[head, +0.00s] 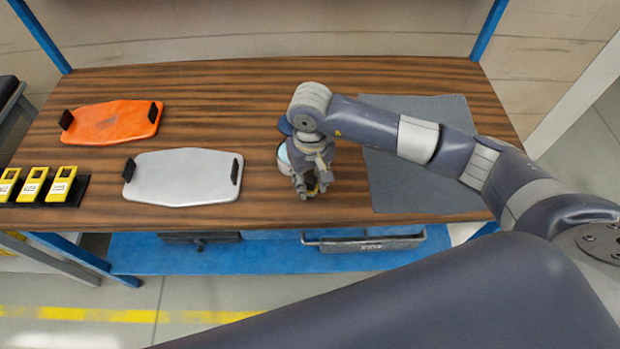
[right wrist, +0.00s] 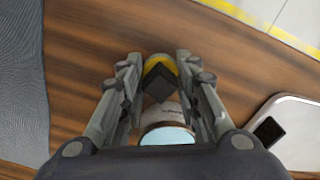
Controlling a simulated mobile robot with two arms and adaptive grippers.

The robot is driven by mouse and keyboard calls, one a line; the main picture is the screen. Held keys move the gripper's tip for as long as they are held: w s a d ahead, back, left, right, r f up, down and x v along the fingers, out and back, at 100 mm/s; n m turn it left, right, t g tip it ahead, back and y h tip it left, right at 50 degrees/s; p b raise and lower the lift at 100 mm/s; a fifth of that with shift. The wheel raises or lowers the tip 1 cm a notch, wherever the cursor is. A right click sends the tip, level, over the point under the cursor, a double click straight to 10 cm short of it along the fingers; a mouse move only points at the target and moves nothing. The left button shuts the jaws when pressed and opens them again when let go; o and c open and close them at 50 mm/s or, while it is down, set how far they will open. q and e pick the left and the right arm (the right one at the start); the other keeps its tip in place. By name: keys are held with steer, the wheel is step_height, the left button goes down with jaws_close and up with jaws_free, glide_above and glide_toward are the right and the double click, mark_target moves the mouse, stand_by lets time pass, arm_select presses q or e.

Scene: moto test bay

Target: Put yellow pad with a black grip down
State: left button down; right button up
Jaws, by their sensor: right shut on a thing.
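The yellow pad with a black grip shows in the right wrist view as a round yellow pad (right wrist: 165,62) under a dark block-shaped grip (right wrist: 159,80). My right gripper (right wrist: 160,85) is shut on the black grip. I cannot tell whether the pad touches the table. My left gripper is not in view.
A white container with a pale blue top (head: 284,158) stands right beside the right gripper. A grey mat (head: 420,185) lies to the right. A silver tray (head: 183,178), an orange tray (head: 110,123) and several yellow devices (head: 34,184) are at left.

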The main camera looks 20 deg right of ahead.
mark_target(310, 179)
steer(key=shift+f, duration=0.5)
steer(key=shift+f, duration=0.2)
steer(key=o, duration=1.1)
steer(key=shift+r, duration=0.1)
steer(key=shift+r, duration=0.2)
steer(key=shift+w+r, duration=0.1)
steer(key=shift+r, duration=0.25)
step_height(310, 179, up, 11)
steer(key=b, duration=0.3)
